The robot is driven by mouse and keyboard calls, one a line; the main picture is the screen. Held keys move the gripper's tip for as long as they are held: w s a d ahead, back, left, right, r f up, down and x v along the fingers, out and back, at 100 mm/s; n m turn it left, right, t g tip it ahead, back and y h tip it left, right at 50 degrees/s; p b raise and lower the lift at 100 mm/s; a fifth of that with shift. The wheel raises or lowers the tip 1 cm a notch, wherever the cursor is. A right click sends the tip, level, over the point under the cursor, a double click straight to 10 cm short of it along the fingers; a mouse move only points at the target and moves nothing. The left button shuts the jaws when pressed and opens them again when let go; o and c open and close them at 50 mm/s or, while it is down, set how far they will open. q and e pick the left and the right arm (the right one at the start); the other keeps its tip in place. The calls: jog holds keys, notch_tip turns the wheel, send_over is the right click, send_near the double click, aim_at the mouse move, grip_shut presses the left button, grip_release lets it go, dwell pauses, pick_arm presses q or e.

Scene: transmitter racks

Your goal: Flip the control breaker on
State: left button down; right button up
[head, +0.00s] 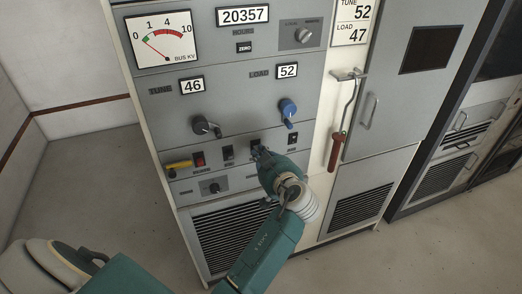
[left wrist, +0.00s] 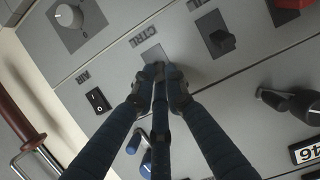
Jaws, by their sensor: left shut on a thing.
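The control breaker (left wrist: 152,53) is on the grey rack panel under the label CTRL in the left wrist view. Only the edge of its plate shows; its lever is hidden behind my fingertips, so I cannot tell its position. My left gripper (head: 260,152) reaches the lower switch row in the head view. In the left wrist view, my left gripper (left wrist: 160,75) has its dark fingers closed together at the breaker. My right gripper is not in view.
A black breaker (left wrist: 218,42) and the AIR rocker switch (left wrist: 98,100) flank the control breaker. A red breaker (head: 199,159) and yellow handle (head: 179,165) are to the left. A blue knob (head: 288,107) is above; a red-handled hook (head: 336,150) hangs right.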

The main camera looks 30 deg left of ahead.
pick_arm(q)
jog(key=shift+d+f, duration=0.1)
jog(key=shift+f, duration=0.05)
jog(key=c, duration=1.8)
grip_release()
jog(key=shift+o, duration=0.4)
